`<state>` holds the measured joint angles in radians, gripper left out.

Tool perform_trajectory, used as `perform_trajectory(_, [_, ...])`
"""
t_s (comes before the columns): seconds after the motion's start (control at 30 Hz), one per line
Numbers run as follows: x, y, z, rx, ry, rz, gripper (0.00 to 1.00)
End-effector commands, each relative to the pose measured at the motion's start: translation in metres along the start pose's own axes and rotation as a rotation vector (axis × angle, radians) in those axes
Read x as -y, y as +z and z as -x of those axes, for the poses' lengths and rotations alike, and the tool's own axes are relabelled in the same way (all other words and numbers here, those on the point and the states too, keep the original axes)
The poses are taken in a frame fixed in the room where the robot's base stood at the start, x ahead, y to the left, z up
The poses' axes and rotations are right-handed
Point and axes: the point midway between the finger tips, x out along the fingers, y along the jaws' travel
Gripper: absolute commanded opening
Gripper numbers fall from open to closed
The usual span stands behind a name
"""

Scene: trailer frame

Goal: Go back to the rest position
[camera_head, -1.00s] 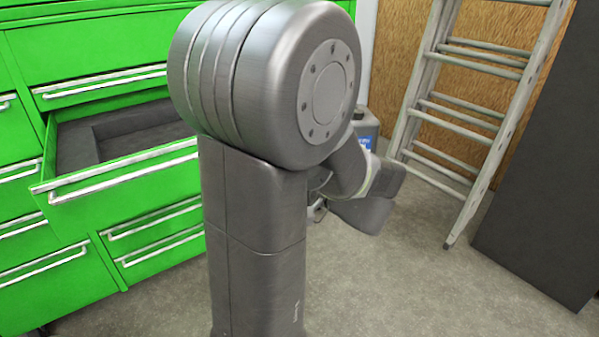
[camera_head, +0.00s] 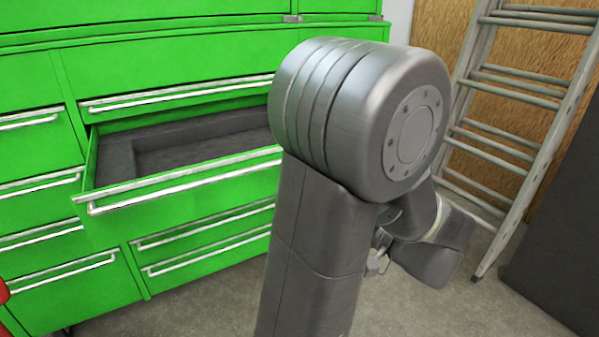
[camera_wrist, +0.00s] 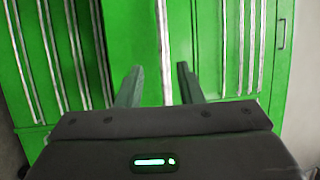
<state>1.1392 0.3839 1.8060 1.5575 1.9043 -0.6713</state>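My gripper (camera_wrist: 158,88) shows in the wrist view with its two fingers apart and nothing between them. Beyond the fingers is the front of the green tool cabinet (camera_wrist: 205,45), with its pale drawer handles, and there is a gap to it. In the head view my arm stands upright in the middle and is bent over at the top.
The green cabinet (camera_head: 45,90) fills the left of the head view. One drawer (camera_head: 185,188) is pulled out and its dark inside looks empty. A ladder (camera_head: 530,150) leans at the right beside a dark panel (camera_head: 565,240). Bare floor (camera_head: 430,310) shows at the bottom right.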

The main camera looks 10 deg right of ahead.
Motion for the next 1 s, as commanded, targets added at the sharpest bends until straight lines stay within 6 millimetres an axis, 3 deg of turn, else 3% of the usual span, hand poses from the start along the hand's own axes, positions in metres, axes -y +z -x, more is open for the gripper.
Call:
perform_trajectory(0.27, [-0.001, 0.001, -0.018, 0.004, 0.000, 0.001, 0.33])
perform_trajectory(1.0, [0.000, 0.001, -0.125, 0.003, -0.001, 0.002, 0.33])
